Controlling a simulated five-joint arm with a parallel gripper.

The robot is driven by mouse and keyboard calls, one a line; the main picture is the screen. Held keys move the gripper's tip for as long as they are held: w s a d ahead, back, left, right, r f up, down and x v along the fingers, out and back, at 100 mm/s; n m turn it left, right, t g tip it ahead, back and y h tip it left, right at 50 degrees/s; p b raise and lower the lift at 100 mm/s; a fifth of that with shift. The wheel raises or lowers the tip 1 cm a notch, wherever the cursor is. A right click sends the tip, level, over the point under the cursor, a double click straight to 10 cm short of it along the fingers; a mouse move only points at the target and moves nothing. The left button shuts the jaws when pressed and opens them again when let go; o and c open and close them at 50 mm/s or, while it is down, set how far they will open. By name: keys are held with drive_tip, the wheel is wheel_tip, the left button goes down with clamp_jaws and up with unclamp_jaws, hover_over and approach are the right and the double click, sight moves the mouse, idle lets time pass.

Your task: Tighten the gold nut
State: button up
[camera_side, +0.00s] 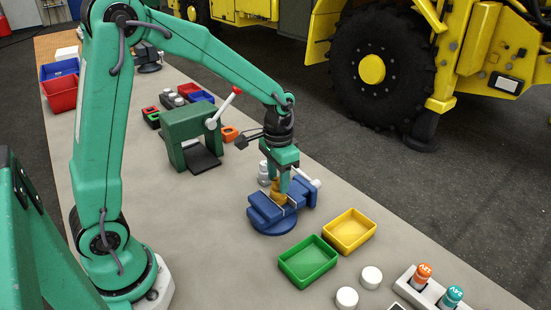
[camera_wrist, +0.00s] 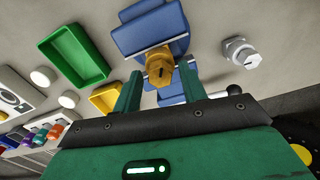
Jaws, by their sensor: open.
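The gold nut (camera_side: 278,192) is at the blue vise (camera_side: 270,226) on the bench. In the wrist view my gripper (camera_wrist: 160,86) is open, with one green finger on each side of the nut. I cannot tell whether either finger touches it.
A silver fitting (camera_wrist: 242,53) stands close beside the vise. A green tray (camera_side: 307,261) and a yellow tray (camera_side: 349,231) lie in front of it. A green machine (camera_side: 190,130) with a red-tipped lever stands behind. White round caps (camera_side: 371,277) lie at the front right.

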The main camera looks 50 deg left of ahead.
drive_tip(key=n, duration=0.3)
drive_tip(key=shift+n, duration=2.4)
clamp_jaws()
